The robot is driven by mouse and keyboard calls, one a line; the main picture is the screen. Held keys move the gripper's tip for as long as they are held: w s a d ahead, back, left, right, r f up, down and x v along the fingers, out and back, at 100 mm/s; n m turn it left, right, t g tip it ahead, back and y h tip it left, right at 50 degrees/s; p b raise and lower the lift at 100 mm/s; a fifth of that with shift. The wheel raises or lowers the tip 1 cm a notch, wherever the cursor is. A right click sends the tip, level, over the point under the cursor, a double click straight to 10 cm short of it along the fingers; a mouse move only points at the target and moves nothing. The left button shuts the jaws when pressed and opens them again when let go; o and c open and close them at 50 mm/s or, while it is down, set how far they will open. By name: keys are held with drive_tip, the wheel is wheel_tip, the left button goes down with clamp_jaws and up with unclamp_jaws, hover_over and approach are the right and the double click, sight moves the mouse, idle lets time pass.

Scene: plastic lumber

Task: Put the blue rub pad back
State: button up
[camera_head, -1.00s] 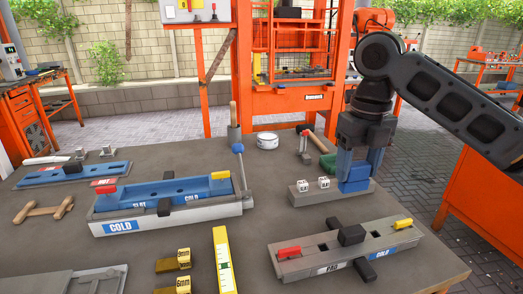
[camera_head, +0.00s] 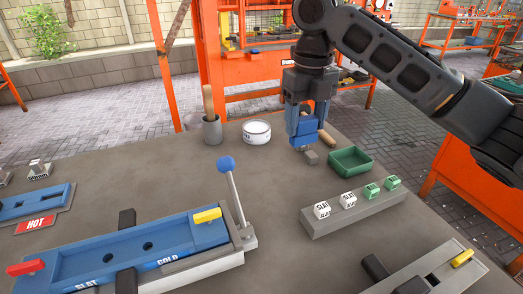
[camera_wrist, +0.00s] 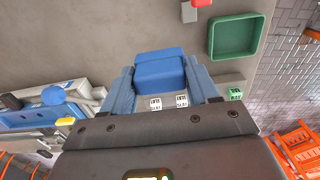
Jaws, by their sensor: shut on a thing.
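The blue rub pad (camera_head: 303,133) is between the blue fingers of my gripper (camera_head: 306,124), which is shut on it. In the wrist view the pad (camera_wrist: 160,69) fills the gap between both fingers. In the head view it is over the far part of the table, left of a green tray (camera_head: 350,161); its height above the table is hard to tell. The green tray is open and looks empty, and it also shows in the wrist view (camera_wrist: 233,37).
A mallet's grey head (camera_head: 312,157) lies just below the pad. A grey bar (camera_head: 352,213) carries white and green cubes. A white tub (camera_head: 256,132) and a grey cup (camera_head: 212,130) stand left. A blue-knobbed lever (camera_head: 226,165) rises in front. Bare table lies between.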

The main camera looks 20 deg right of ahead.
drive_tip(key=w+a+f, duration=0.2)
drive_tip(key=w+a, duration=0.1)
drive_tip(key=w+a+f, duration=0.3)
drive_tip(key=shift+a+f, duration=0.2)
drive_tip(key=shift+a, duration=0.05)
drive_tip(key=shift+f, duration=2)
drive_tip(key=shift+f, duration=0.1)
drive_tip(key=o, duration=1)
wheel_tip(320, 180, up, 12)
drive_tip(key=shift+r, duration=0.15)
